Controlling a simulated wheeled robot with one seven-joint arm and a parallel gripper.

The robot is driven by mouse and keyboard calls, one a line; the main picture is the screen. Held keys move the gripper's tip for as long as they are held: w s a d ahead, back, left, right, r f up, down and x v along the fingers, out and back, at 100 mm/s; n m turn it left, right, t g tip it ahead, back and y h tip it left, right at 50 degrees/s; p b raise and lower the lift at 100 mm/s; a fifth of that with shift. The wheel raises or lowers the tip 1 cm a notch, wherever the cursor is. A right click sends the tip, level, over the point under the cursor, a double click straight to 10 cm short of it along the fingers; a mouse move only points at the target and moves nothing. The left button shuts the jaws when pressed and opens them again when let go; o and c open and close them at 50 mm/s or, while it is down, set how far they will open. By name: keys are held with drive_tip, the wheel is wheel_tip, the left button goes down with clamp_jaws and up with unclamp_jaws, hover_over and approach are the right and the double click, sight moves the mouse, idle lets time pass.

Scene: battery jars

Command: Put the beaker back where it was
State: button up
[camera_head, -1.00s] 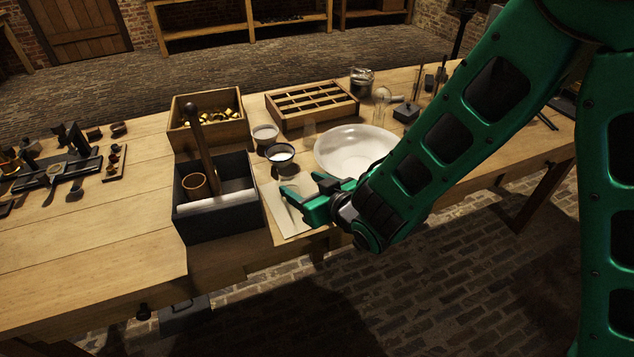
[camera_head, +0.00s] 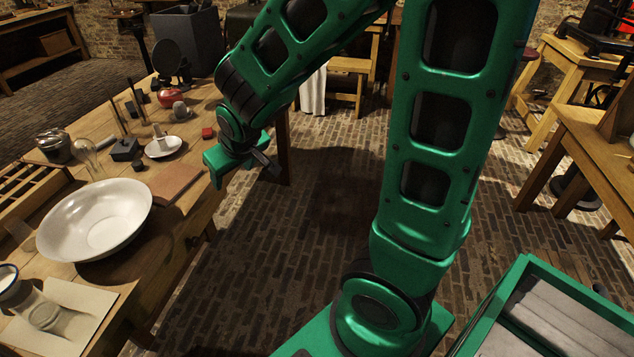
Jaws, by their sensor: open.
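A clear glass beaker (camera_head: 42,312) stands on a pale sheet of paper (camera_head: 82,308) at the table's front edge, lower left. Its outline is faint. My gripper (camera_head: 238,170) is open, with nothing seen between its jaws. It is by the table's right edge, well to the right of the beaker and apart from it.
A wide white bowl (camera_head: 95,220) stands behind the paper, with a blue-rimmed cup (camera_head: 8,280) at the left. A glass bulb (camera_head: 85,155), a white saucer (camera_head: 163,147) and a brown board (camera_head: 175,186) lie further back. The floor (camera_head: 320,200) right of the table is clear.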

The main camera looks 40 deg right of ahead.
drive_tip(key=s+d+r+m+g+h, duration=0.1)
drive_tip(key=s+d+r+m+g, duration=0.15)
drive_tip(key=s+d, duration=0.7)
drive_tip(key=s+d+r+m+g+y, duration=0.1)
drive_tip(key=s+d+m+g, duration=0.1)
drive_tip(key=s, duration=0.6)
drive_tip(key=s+d+r+m+g+y, duration=0.1)
drive_tip(key=s+d+m+g, duration=0.1)
drive_tip(key=s, duration=0.7)
drive_tip(key=shift+s+d+r+m, duration=0.15)
drive_tip(key=shift+d+r+m, duration=0.1)
drive_tip(key=shift+d+m, duration=0.1)
